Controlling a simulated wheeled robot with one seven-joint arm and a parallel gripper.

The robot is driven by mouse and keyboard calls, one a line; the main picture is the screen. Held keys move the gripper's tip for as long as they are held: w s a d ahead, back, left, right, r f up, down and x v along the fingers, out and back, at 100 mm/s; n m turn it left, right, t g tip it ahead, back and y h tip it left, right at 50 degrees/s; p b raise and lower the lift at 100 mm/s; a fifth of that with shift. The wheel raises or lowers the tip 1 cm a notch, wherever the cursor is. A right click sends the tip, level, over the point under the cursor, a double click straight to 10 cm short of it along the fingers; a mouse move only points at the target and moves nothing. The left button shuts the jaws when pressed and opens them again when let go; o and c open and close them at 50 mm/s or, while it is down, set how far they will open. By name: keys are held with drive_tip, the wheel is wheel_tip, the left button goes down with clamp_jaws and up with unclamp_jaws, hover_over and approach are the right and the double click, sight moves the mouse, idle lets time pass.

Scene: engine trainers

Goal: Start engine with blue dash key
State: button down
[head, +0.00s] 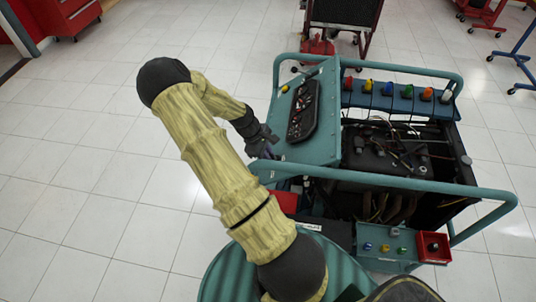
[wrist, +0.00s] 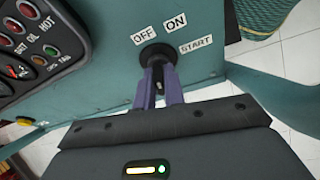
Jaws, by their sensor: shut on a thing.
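The ignition switch (wrist: 157,55) is a round black collar on the teal dash panel (wrist: 100,70), with OFF, ON and START labels around it. My gripper (wrist: 159,82) faces it, and its two purple-blue fingers are shut on a small dark key (wrist: 158,72) at the collar. The fingers hide most of the key, so I cannot tell its colour, how deep it sits or exactly which label it points to. In the head view my gripper (head: 262,142) is at the left side of the engine trainer's dash box (head: 318,140); the switch is hidden there.
A black gauge cluster (head: 303,108) is on the dash box. Teal rails (head: 400,182) surround the engine (head: 385,150). Several coloured knobs line the back shelf (head: 395,100). A front shelf (head: 385,262) holds small coloured pieces and a red bin (head: 434,256).

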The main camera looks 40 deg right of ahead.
drive_tip(key=m, duration=0.2)
drive_tip(key=m+h, duration=0.1)
drive_tip(key=m, duration=0.1)
drive_tip(key=shift+a+m+h+b, duration=0.15)
drive_tip(key=shift+m+h+b, duration=0.15)
drive_tip(key=shift+m+b, duration=0.1)
idle(0.4)
drive_tip(key=c, duration=1.5)
unclamp_jaws()
drive_tip(key=shift+r, duration=0.1)
drive_tip(key=v, duration=0.5)
drive_tip(key=b+v, duration=0.1)
drive_tip(key=v, duration=1.1)
drive_tip(key=shift+s+a+r, duration=0.1)
drive_tip(key=shift+s+a, duration=0.1)
drive_tip(key=shift+s, duration=0.1)
